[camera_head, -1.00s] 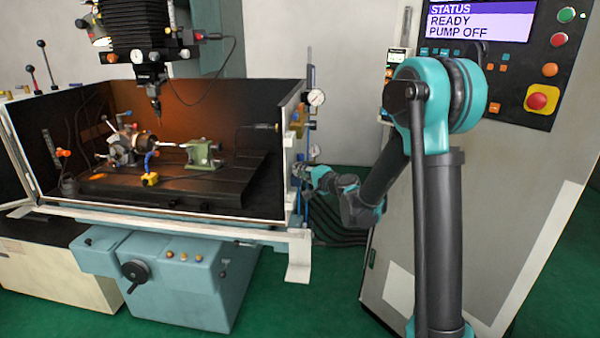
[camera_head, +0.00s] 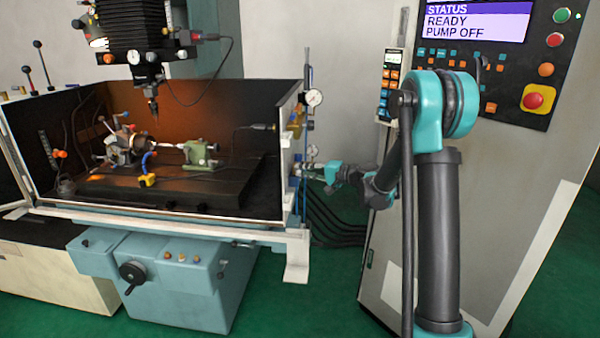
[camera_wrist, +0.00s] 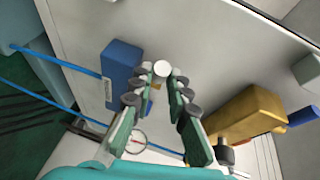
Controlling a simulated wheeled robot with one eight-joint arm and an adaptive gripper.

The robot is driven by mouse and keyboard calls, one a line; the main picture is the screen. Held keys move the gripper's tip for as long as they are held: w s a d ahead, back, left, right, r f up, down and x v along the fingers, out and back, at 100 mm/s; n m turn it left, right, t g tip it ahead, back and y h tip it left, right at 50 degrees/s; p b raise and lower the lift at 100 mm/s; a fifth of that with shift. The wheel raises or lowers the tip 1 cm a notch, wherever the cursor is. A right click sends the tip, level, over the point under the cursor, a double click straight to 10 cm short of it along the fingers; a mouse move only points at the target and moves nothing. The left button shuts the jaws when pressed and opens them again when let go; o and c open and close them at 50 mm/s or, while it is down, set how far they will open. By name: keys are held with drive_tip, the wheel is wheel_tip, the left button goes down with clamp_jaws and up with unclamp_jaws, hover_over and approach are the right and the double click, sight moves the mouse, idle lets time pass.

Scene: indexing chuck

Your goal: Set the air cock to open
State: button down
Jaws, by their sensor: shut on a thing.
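In the wrist view the fingers of my gripper (camera_wrist: 165,78) are closed in around a pale round-ended part (camera_wrist: 162,68), which may be the air cock's handle. A blue block (camera_wrist: 122,68) with a white label sits just left of the fingertips. A little orange-yellow shows behind the left finger; the cock's body and handle angle are mostly hidden. In the head view my gripper (camera_head: 309,171) is at the fittings on the right outer wall of the machine enclosure, too small there to see its grip.
A brass-coloured block (camera_wrist: 242,112) stands right of the fingers. A round gauge (camera_wrist: 134,140) and blue hoses lie near the left finger. In the head view, a gauge (camera_head: 314,97) is above my gripper, dark hoses (camera_head: 335,220) hang below, and the control cabinet (camera_head: 480,200) stands behind my arm.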

drive_tip(key=shift+w+d+n+g, duration=0.35)
drive_tip(key=shift+w+n+g, duration=0.35)
drive_tip(key=shift+n+g, duration=1.3)
drive_tip(key=shift+w+d+n+g, duration=0.3)
drive_tip(key=shift+w+n+g, duration=0.75)
drive_tip(key=shift+g, duration=1.55)
drive_tip(key=shift+w+d+n+g, duration=0.4)
drive_tip(key=shift+n+g, duration=1.55)
drive_tip(key=shift+g, duration=0.35)
drive_tip(key=shift+w+h, duration=0.1)
drive_tip(key=shift+h, duration=0.2)
drive_tip(key=c, duration=1.7)
unclamp_jaws()
drive_tip(key=shift+a, duration=0.1)
drive_tip(key=shift+c, duration=0.2)
